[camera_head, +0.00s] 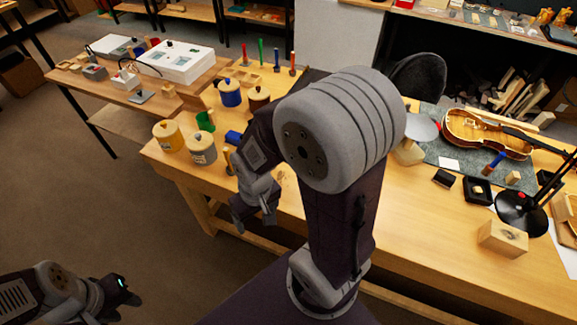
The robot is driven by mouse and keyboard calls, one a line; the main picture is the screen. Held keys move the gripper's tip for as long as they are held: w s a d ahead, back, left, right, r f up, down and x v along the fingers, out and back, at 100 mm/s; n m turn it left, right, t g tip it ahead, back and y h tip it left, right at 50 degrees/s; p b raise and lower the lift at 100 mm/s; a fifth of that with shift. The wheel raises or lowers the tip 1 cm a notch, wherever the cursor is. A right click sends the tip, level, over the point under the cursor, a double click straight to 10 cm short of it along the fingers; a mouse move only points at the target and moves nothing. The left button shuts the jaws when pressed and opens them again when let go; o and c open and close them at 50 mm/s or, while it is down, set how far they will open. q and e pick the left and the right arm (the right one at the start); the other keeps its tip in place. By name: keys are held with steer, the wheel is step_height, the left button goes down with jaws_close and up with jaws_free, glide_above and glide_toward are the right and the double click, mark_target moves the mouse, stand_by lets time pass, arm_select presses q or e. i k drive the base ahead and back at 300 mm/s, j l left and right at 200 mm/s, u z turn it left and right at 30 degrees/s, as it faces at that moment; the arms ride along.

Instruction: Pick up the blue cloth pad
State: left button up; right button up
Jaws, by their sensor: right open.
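A small blue object (233,136), which may be the blue cloth pad, lies on the wooden bench (420,232) beside a green cup (205,121). My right arm hides part of the bench close to it. My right gripper (254,217) is open and points down near the bench's front edge, below and slightly right of the blue object in the picture. I see nothing between its fingers. My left gripper (122,291) is low at the bottom left, over the floor and away from the bench. Its jaws are too small and dark to read.
Yellow (168,136), grey (201,149) and blue (230,93) lidded jars stand around the green cup. A violin (485,134) lies on a grey mat at the right. A black lamp (521,211) and wooden block (502,239) stand nearer. The bench's front middle is clear.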

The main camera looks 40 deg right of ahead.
mark_target(233, 138)
steer(key=z, duration=0.85)
